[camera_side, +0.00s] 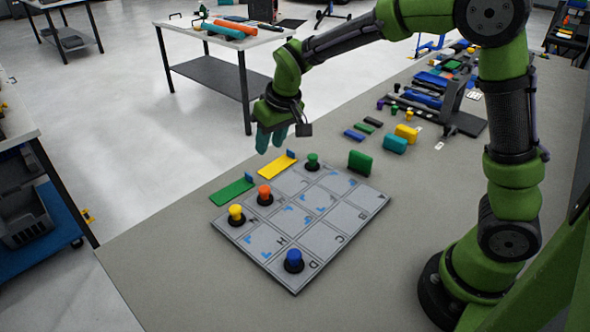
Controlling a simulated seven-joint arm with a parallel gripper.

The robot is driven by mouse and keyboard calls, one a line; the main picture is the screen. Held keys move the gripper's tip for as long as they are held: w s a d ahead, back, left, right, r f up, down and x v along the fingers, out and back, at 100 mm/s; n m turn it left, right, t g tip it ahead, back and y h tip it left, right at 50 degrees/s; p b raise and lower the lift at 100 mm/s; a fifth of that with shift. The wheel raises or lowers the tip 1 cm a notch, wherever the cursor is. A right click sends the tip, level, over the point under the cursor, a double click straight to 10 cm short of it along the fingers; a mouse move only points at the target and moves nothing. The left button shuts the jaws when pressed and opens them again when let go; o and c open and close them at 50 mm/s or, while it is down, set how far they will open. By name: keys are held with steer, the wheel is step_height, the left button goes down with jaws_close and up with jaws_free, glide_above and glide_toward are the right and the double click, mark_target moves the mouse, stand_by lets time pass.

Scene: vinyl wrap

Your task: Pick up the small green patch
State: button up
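My gripper (270,145) has teal fingers and hangs pointing down, above and behind the yellow patch. Its two fingertips show apart, with nothing visible between them. A flat green patch (230,192) with a small blue tab lies on the table at the left edge of the grey board. A flat yellow patch (275,168), also with a blue tab, lies beyond it to the right. A thicker upright green block (360,162) stands behind the board's right corner. A small dark green strip (373,122) lies farther back. My gripper touches none of these.
The grey lettered board (335,237) carries yellow (236,213), orange (265,193), green (312,161) and blue (293,260) knobs. Teal (395,145) and yellow (406,132) blocks and a blue strip (354,135) stand behind it. The table's front left is bare.

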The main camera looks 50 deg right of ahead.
steer(key=w, duration=0.4)
glide_above(232, 187)
steer(key=s+d, duration=0.4)
steer(key=d, duration=0.1)
steer(key=shift+n+t, duration=0.3)
step_height(232, 187, down, 9)
steer(key=shift+w+f, duration=0.1)
steer(key=shift+f, duration=0.1)
steer(key=shift+x, duration=2.8)
jaws_close()
